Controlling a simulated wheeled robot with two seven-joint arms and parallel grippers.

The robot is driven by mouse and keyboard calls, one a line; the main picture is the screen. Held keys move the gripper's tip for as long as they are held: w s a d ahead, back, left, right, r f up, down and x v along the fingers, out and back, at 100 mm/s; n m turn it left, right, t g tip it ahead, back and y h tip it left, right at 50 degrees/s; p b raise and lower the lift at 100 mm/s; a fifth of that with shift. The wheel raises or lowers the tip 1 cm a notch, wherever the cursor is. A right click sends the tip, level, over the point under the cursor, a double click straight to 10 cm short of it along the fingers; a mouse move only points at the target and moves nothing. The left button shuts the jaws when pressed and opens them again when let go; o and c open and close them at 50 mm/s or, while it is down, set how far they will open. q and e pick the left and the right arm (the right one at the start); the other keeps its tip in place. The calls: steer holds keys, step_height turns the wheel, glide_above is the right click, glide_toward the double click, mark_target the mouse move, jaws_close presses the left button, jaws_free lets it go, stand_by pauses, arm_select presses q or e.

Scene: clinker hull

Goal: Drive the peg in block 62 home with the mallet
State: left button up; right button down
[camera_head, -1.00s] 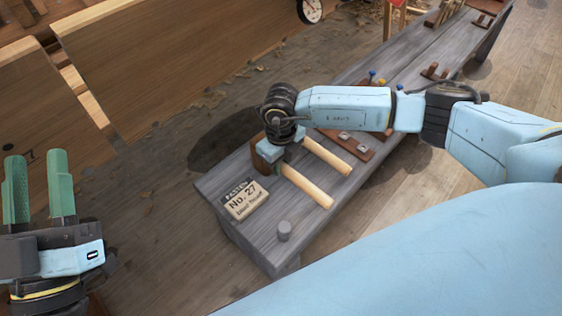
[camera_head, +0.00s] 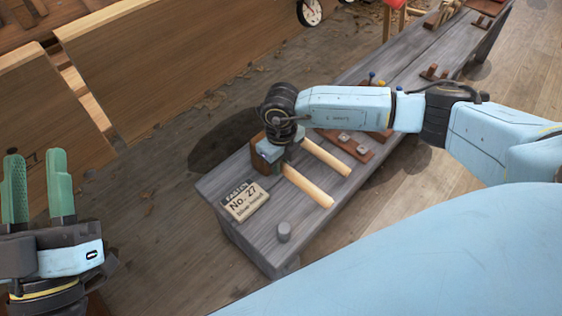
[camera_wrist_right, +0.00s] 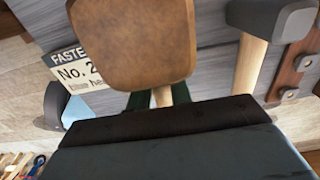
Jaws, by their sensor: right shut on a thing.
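A mallet with a brown wooden head (camera_head: 260,158) and a pale handle (camera_head: 308,188) lies at the near part of the grey bench. My right gripper (camera_head: 277,152) is over it; in the right wrist view the green fingers (camera_wrist_right: 158,98) are shut on the handle just below the brown head (camera_wrist_right: 130,45). A second pale handle (camera_head: 327,157) lies beside it; in the wrist view this tool has a dark grey head (camera_wrist_right: 270,18). My left gripper (camera_head: 40,188) is open and empty, off to the left. No block marked 62 can be made out.
The grey bench (camera_head: 235,222) carries a card (camera_head: 245,200) reading "No. 27", a short grey cylinder (camera_head: 284,231) and a brown strip (camera_head: 358,148) with metal pieces. Blue and yellow pegs (camera_head: 371,77) stand further along. The planked hull (camera_head: 190,60) rises at the left.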

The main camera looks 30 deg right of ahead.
arm_select(q)
steer(key=shift+r, duration=0.25)
arm_select(e)
steer(key=shift+r, duration=0.3)
arm_select(q)
steer(key=shift+f, duration=0.1)
